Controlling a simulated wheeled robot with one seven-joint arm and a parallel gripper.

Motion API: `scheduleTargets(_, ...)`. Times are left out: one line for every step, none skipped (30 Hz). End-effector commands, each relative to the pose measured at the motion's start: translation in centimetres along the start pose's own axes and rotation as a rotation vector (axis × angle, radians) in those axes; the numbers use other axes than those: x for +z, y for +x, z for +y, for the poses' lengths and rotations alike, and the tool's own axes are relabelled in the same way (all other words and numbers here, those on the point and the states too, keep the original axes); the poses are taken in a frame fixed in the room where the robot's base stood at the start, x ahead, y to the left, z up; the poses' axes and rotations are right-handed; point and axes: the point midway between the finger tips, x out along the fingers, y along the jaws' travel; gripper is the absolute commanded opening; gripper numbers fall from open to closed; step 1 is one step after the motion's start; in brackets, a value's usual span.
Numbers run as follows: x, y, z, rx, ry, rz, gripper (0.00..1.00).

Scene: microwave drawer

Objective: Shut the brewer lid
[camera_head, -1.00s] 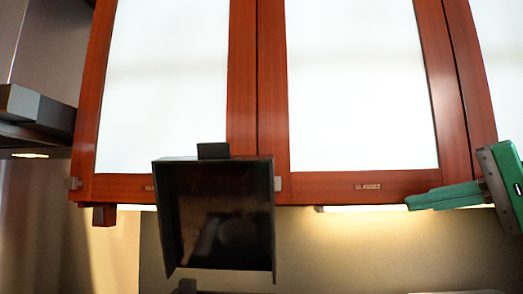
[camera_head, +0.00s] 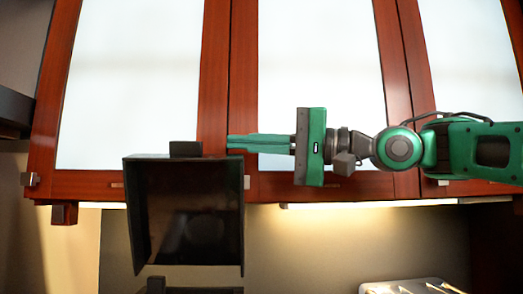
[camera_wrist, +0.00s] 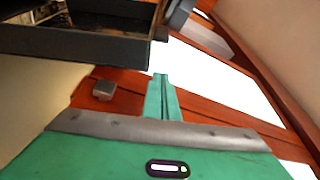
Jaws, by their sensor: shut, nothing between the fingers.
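The brewer lid (camera_head: 137,215) is a black, hollow, box-like cover that stands raised, its open inside facing me in the head view. A small dark tab (camera_head: 186,149) sticks up from its top edge. The lid's dark edge also shows at the upper left of the wrist view (camera_wrist: 85,44). My gripper (camera_head: 230,142) has its green fingers together and empty, pointing left. In the head view the fingertips are just above the lid's top right corner; whether they touch it is unclear. In the wrist view the fingertips (camera_wrist: 161,77) appear apart from the lid. Most of the brewer body is out of view.
Red-framed wall cabinets (camera_head: 215,90) with white panels stand behind the lid and my arm. A grey cabinet knob (camera_wrist: 103,88) shows near the fingers in the wrist view. A pale tray (camera_head: 375,287) is at the lower right. Space right of the lid, below my arm, looks clear.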

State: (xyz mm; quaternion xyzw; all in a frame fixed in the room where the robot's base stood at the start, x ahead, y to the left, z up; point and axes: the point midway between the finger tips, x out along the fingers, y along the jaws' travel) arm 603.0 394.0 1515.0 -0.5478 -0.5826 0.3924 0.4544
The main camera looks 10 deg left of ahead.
Motion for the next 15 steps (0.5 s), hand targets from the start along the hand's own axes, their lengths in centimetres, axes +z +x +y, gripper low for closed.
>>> scheduleTargets(0.1,1.0,0.0,-0.001,0.0,-0.003,0.0)
scheduleTargets(0.0,1.5,0.0,0.0,0.0,-0.002,0.0)
scheduleTargets(0.1,2.1,0.0,0.0,0.0,-0.002,0.0)
scheduleTargets(0.1,2.5,0.0,0.0,0.0,-0.002,0.0)
scheduleTargets(0.1,3.0,0.0,0.0,0.0,-0.002,0.0)
scheduleTargets(0.0,3.6,0.1,0.001,0.0,-0.002,0.0)
scheduleTargets(0.0,4.0,0.1,0.001,0.0,-0.001,0.0)
scheduleTargets(0.0,4.5,0.1,0.001,0.0,-0.002,0.0)
scheduleTargets(0.0,5.0,0.0,0.001,0.0,-0.001,0.0)
scheduleTargets(0.2,5.1,0.0,0.001,-0.002,0.0,0.0)
scheduleTargets(0.6,4.8,0.0,0.002,-0.001,0.002,0.0)
scheduleTargets(1.1,4.6,0.0,0.003,-0.001,0.002,0.0)
scheduleTargets(1.4,4.4,0.0,0.003,-0.001,0.002,0.0)
scheduleTargets(1.7,4.3,0.0,0.002,-0.002,0.002,0.0)
scheduleTargets(2.0,4.2,0.0,0.002,-0.002,0.002,0.0)
